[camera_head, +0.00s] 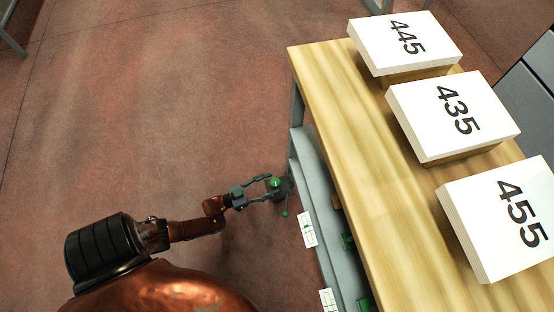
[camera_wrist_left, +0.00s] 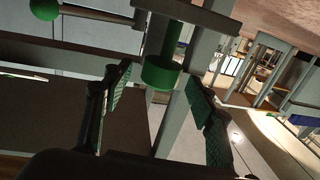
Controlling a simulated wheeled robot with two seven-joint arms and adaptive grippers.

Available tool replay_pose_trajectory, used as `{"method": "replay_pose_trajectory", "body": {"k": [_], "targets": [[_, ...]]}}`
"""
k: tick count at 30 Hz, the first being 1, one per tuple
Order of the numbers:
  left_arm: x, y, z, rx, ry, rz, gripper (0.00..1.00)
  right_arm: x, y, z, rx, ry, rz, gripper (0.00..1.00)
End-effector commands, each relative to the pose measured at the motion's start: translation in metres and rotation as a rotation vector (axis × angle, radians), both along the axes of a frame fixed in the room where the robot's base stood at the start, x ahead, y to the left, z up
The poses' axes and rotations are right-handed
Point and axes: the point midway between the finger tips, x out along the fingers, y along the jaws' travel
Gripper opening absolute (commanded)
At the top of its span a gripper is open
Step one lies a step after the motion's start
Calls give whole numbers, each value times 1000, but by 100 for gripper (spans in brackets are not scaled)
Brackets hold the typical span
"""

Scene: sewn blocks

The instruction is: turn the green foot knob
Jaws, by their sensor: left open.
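A green round knob (camera_head: 275,183) sits by the near leg side of the wooden-topped table. In the left wrist view the green cylinder-shaped knob (camera_wrist_left: 160,73) is below a grey bar, in line with a grey post. My left gripper (camera_head: 270,188) is open, with its fingers on either side of the knob. The wrist view shows the open fingers (camera_wrist_left: 158,82) flanking it, with gaps on both sides. A small green ball (camera_head: 285,214) sits on a thin rod close by; it also shows at the upper left of the wrist view (camera_wrist_left: 45,8). My right gripper is not in view.
The wooden table (camera_head: 345,130) holds white-topped blocks numbered 445 (camera_head: 405,38), 435 (camera_head: 455,113) and 455 (camera_head: 505,215). A grey lower shelf (camera_head: 335,240) runs along its side, with white label cards (camera_head: 307,229). The floor (camera_head: 150,100) left of the table is clear.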

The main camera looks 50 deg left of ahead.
Motion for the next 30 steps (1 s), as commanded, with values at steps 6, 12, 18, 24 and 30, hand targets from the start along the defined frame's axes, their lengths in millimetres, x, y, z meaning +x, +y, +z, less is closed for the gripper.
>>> {"method": "replay_pose_trajectory", "body": {"k": [6, 12, 18, 24, 30], "targets": [[24, -6, -1, 0, 2, 0, 52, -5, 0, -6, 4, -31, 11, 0], [29, -7, 0, 1, 1, 0, 52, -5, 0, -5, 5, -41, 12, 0], [28, -7, 0, 1, 1, 0, 48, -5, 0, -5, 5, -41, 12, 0], [28, -7, 0, 1, 2, 0, 35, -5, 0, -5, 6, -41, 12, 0], [28, -7, 0, 1, 2, 0, 21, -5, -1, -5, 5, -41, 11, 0]]}}
